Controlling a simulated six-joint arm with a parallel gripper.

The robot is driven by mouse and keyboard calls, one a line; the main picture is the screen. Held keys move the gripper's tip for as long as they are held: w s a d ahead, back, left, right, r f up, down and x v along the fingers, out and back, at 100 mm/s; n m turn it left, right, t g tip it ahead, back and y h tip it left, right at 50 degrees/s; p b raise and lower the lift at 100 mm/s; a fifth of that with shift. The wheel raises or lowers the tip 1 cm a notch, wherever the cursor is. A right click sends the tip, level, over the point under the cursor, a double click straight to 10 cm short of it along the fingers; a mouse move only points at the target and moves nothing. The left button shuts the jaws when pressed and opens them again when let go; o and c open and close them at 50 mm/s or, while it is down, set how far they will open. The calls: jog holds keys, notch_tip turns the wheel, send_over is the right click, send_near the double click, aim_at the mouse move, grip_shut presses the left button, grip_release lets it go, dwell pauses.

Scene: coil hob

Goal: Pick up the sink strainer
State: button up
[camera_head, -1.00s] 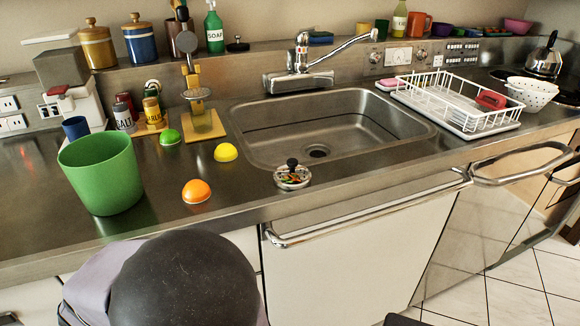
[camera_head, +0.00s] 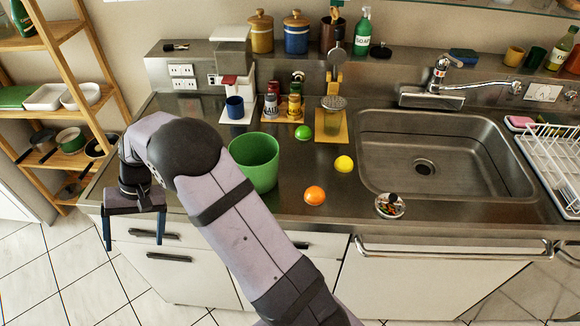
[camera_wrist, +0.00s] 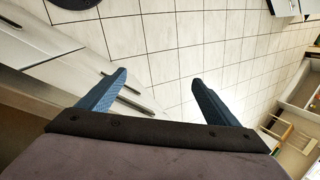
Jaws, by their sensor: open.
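The sink strainer (camera_head: 390,206) is a small round metal basket with a dark knob and coloured bits in it. It sits on the steel counter at the front left corner of the sink (camera_head: 430,150), outside the basin. My gripper (camera_head: 133,243) hangs at the left, in front of the counter's left end, well away from the strainer. Its two blue fingers are apart with nothing between them. In the wrist view my gripper (camera_wrist: 158,85) is over the tiled floor and cabinet fronts, and the strainer does not show there.
A green bin (camera_head: 256,165) stands between my gripper and the strainer. A dish rack (camera_head: 555,150) is at the right. A wooden shelf (camera_head: 60,60) stands at the left.

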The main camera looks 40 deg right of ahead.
jog(key=w+d+r+p, duration=0.4)
jog(key=r+p, duration=0.3)
jog(key=r, duration=0.3)
jog(key=s+d+r+p, duration=0.2)
jog(key=d+r, duration=0.2)
jog(key=d, duration=0.4)
jog(key=s+d+r+p, duration=0.2)
jog(key=d+r+p, duration=0.15)
jog(key=d, duration=0.45)
jog(key=n+g+h+b, duration=0.4)
jog(key=n+h+b, duration=0.3)
jog(key=n+b, duration=0.1)
send_over(394, 196)
jog(key=w+a, duration=0.1)
jog(key=w, duration=0.1)
jog(key=f, duration=0.7)
jog(key=shift+w, duration=0.2)
jog(key=shift+s+d+f+y, duration=0.1)
jog(key=shift+s+f+y, duration=0.1)
jog(key=shift+f, duration=0.3)
jog(key=shift+s+f+y, duration=0.1)
jog(key=shift+s+f, duration=0.05)
jog(key=shift+f, duration=0.3)
jog(key=shift+s+f+p, duration=0.25)
jog(key=shift+f+p, duration=0.1)
jog(key=shift+p, duration=0.15)
jog(key=shift+p+x, duration=0.7)
jog(key=shift+x, duration=1.5)
jog(key=shift+w, duration=0.1)
